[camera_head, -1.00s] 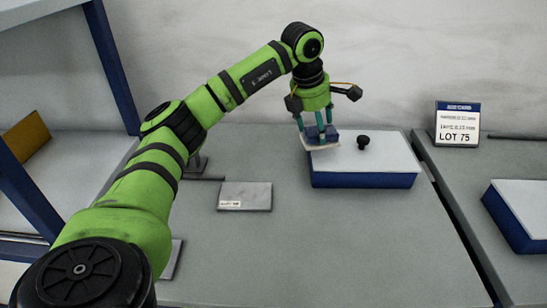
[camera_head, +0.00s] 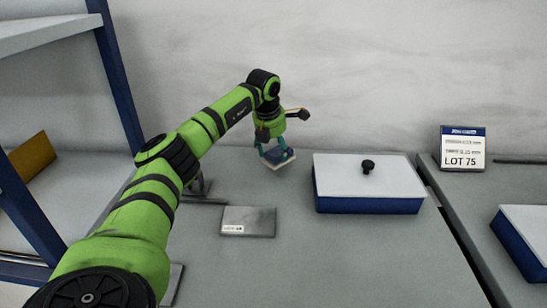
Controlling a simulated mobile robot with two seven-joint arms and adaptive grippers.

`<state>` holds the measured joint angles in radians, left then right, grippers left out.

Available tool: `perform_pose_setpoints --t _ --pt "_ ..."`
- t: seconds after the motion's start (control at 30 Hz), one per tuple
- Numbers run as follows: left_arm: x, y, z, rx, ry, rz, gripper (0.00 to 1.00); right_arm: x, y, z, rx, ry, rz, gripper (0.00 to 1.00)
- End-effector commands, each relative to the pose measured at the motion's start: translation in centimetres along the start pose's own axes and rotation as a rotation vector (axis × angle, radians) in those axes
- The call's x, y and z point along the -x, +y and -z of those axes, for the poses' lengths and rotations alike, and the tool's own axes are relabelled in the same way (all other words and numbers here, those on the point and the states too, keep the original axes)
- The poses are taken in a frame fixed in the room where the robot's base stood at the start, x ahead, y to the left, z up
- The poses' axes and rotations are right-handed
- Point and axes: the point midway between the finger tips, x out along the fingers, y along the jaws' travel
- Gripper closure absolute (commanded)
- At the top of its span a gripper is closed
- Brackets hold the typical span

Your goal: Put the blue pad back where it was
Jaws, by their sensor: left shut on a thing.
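My left gripper (camera_head: 274,152) is shut on the blue pad (camera_head: 277,155), a small blue block with a pale flat underside. It holds the pad a little tilted, between the grey plate and the lidded box. I cannot tell for certain how high the pad is above the table. The gripper fingers partly cover the pad. A flat grey plate (camera_head: 255,222) with a small white label lies on the table, nearer to me than the pad. My right gripper is not in view.
A blue box with a white lid and black knob (camera_head: 368,185) stands right of the gripper. A LOT 75 sign (camera_head: 462,149) and another blue box (camera_head: 522,240) are farther right. A blue-framed shelf (camera_head: 120,75) stands left. The table's front middle (camera_head: 350,260) is clear.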

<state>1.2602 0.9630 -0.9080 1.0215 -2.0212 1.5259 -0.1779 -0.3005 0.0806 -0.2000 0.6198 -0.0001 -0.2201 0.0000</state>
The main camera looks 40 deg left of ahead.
Motion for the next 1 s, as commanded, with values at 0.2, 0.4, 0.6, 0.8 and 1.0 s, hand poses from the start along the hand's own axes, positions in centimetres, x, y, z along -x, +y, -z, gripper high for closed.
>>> perform_pose_setpoints --t 0.2,0.4,0.6,0.8,1.0 --pt "-2.2 0.1 0.8 -0.001 0.004 0.0 0.59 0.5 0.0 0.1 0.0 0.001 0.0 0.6" --pt "-4.0 -0.2 1.3 -0.001 0.0 0.0 0.59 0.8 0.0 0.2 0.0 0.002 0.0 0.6" --pt "-4.1 -0.2 1.2 -0.001 -0.001 0.0 0.59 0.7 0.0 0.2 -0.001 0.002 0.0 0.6" --pt "-4.3 -0.2 1.3 -0.001 0.0 0.0 0.13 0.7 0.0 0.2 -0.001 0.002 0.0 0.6" --pt "-4.3 -0.2 1.3 -0.001 0.0 0.0 0.08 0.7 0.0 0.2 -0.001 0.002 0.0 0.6"
